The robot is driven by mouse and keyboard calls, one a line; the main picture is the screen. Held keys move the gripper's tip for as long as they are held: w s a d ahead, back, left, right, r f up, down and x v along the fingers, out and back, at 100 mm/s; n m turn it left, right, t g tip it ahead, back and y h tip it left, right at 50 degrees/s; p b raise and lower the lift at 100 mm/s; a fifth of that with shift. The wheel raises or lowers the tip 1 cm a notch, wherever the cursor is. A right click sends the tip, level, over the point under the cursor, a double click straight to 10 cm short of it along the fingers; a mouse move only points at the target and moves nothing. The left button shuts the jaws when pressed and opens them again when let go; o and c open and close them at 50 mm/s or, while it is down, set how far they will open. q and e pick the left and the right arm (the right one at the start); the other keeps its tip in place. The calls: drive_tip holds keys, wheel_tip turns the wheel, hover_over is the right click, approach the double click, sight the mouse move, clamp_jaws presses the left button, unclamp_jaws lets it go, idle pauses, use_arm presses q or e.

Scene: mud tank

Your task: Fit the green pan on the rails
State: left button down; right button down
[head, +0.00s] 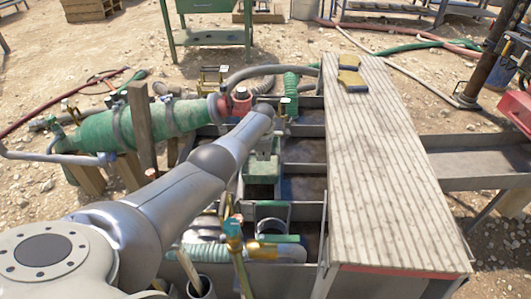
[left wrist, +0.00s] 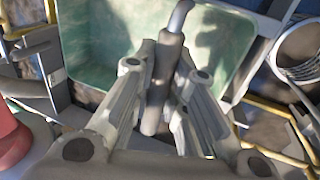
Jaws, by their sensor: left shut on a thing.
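The green pan (head: 261,168) hangs or rests over a compartment of the grey tank, below the end of my left arm. My left gripper (head: 264,147) points down at it. In the left wrist view, the gripper (left wrist: 163,85) is shut on the pan's grey upright handle (left wrist: 172,50), and the pan's pale green inside (left wrist: 110,40) lies beyond the fingers. Yellow bars (left wrist: 283,108) run beside the pan there; I cannot tell whether the pan touches them. The pan's underside is hidden. My right gripper is not in view.
A ribbed wooden board (head: 385,170) covers the tank's right side. A red-and-grey fitting (head: 241,97) is close behind my arm. Hoses lie on the sandy ground behind.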

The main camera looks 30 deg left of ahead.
use_arm(q)
drive_tip(key=shift+a+f, duration=0.1)
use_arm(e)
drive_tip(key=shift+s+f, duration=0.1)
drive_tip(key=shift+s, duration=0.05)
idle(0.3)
use_arm(q)
drive_tip(key=shift+f, duration=0.1)
drive_tip(key=shift+f+b, duration=0.1)
drive_tip(key=shift+b, duration=0.2)
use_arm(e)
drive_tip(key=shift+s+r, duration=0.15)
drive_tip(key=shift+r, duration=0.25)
use_arm(q)
drive_tip(key=shift+f, duration=0.2)
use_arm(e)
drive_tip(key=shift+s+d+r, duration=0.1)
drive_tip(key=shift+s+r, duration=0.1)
use_arm(q)
drive_tip(key=shift+f+b, duration=0.15)
drive_tip(key=shift+b, duration=0.15)
drive_tip(key=c, duration=1.4)
unclamp_jaws()
drive_tip(key=shift+o, duration=0.2)
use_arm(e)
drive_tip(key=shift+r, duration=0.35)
